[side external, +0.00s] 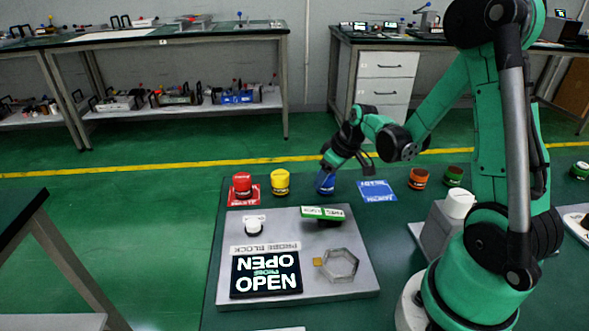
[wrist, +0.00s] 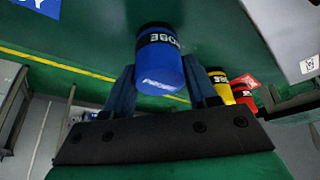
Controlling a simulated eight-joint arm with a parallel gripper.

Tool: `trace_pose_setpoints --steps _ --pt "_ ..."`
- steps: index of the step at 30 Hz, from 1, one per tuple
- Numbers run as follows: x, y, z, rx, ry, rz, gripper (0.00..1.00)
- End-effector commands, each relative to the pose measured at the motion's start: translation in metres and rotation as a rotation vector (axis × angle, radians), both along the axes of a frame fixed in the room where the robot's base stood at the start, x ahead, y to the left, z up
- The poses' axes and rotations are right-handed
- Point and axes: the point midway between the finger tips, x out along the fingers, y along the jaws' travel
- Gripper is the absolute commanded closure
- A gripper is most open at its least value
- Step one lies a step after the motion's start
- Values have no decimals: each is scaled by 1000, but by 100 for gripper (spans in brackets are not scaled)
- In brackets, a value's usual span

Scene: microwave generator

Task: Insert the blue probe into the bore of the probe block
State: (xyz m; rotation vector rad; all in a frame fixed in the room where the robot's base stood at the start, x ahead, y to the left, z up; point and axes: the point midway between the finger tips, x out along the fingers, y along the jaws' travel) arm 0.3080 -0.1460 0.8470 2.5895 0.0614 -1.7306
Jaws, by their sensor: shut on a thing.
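My gripper (side external: 327,171) reaches down at the far edge of the work table. It is shut on the blue probe (side external: 326,184), a short cylinder. In the wrist view the blue probe (wrist: 160,76), with a black lettered band, sits between the two dark fingers of my gripper (wrist: 162,88). I cannot tell whether it touches the table. The grey probe block plate (side external: 358,288) lies nearer the camera, with a "PROBE BLOCK" label (side external: 265,248), a black "OPEN" panel (side external: 265,274) and a hexagonal ring (side external: 340,265). I cannot make out the bore for certain.
A yellow cylinder (side external: 280,182) and a red one (side external: 242,186) stand left of the probe. A blue label card (side external: 377,190), an orange cylinder (side external: 418,178) and a green one (side external: 453,175) are to its right. A green-and-white piece (side external: 323,212) stands on the plate's far part.

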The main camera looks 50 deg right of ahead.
Motion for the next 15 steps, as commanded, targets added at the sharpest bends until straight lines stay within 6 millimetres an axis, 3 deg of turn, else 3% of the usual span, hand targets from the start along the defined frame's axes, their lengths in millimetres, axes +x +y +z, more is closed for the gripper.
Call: trace_pose_setpoints --steps 15 --pt "0 0 11 0 0 0 100"
